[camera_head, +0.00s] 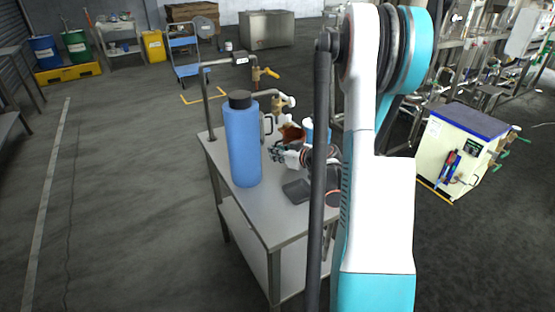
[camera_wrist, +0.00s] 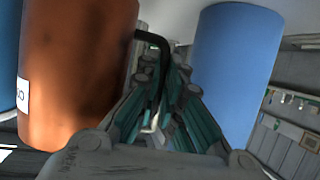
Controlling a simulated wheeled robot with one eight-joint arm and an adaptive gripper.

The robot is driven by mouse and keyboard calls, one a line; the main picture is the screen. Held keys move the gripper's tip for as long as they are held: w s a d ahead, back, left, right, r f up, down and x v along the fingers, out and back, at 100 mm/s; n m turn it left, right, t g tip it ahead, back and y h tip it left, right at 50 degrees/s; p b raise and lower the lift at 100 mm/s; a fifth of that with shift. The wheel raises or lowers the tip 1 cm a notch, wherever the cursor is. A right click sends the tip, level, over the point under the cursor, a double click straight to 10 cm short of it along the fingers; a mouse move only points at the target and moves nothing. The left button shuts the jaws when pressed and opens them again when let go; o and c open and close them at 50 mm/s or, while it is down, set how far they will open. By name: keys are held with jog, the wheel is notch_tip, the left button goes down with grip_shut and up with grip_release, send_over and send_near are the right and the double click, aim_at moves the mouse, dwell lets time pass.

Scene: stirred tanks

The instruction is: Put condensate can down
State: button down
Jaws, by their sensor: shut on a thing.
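The condensate can appears to be the copper-brown can (camera_head: 291,132), seen small behind my gripper (camera_head: 278,153) in the head view. In the wrist view the brown can (camera_wrist: 75,70) fills the left side, with a white label at its edge. A black handle (camera_wrist: 152,37) runs from it to between the fingers of my gripper (camera_wrist: 165,75), which is shut on that handle. The steel table (camera_head: 250,205) is beneath. Whether the can's base touches the tabletop is hidden.
A tall blue bottle (camera_head: 243,145) with a black lid stands on the table, left of my gripper. A smaller blue container (camera_head: 309,131) is partly hidden by my arm. A dark tray (camera_head: 297,191) lies near the right edge. Brass taps (camera_head: 283,102) rise behind. The front tabletop is clear.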

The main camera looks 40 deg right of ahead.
jog(key=shift+s+f, duration=0.15)
jog(key=shift+f, duration=0.4)
jog(key=shift+f, duration=0.6)
jog(key=c, duration=1.8)
grip_release()
jog(key=shift+o, duration=0.2)
jog(key=shift+r, duration=0.6)
jog(key=p+v, duration=0.3)
jog(key=v, duration=0.9)
jog(key=shift+p, duration=0.4)
